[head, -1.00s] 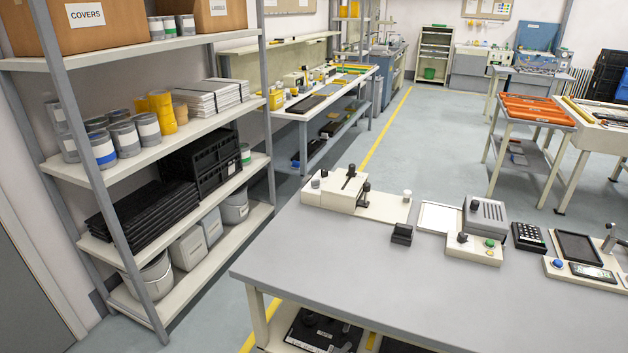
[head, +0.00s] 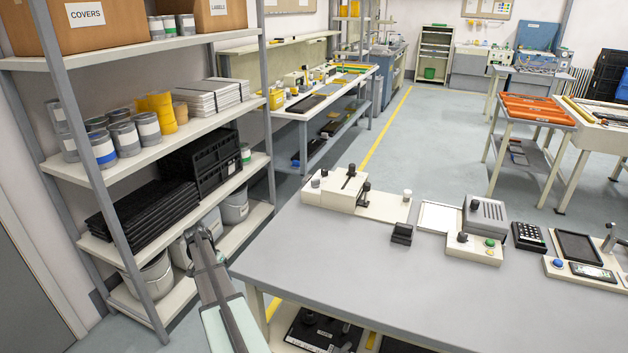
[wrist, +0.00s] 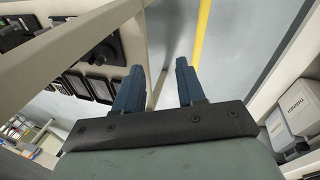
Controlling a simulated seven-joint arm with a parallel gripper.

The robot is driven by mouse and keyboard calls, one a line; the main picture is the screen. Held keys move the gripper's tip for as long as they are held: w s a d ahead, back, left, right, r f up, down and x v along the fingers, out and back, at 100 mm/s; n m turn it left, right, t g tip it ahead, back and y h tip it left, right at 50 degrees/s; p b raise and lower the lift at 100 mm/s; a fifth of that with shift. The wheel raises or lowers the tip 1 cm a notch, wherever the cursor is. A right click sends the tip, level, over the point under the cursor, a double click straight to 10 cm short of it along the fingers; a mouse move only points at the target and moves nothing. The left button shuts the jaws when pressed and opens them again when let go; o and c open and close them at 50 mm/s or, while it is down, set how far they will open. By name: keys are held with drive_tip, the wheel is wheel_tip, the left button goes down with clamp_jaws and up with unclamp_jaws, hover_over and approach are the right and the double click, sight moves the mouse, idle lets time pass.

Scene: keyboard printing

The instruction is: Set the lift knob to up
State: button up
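Several knobs stand on the grey table, and I cannot read which one is the lift knob. A small cream control box (head: 472,249) has a black knob (head: 462,237) and a green button. My gripper (head: 200,235) is off the table's left edge, beside the shelving and far from these knobs. In the wrist view my gripper (wrist: 157,72) has its two blue fingers apart, with nothing between them.
Metal shelving (head: 150,160) with bins and black trays stands close on the left. The table (head: 330,255) has a clear front surface. Its lower shelf holds black plates, one with a round black knob (wrist: 103,53). A table leg (wrist: 158,90) stands near my fingertips.

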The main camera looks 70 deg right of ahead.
drive_tip(key=s+d+r+m, duration=0.1)
drive_tip(key=d+r+m, duration=0.2)
drive_tip(key=d+r, duration=0.95)
wheel_tip(320, 180, up, 24)
drive_tip(key=m+h, duration=0.2)
drive_tip(key=m, duration=0.6)
hover_over(315, 180)
drive_tip(key=w+a, duration=0.4)
drive_tip(key=x, duration=1.3)
drive_tip(key=shift+s+d+r, duration=0.1)
drive_tip(key=shift+s+d, duration=0.05)
drive_tip(key=shift+d, duration=0.15)
drive_tip(key=shift+c, duration=0.3)
clamp_jaws()
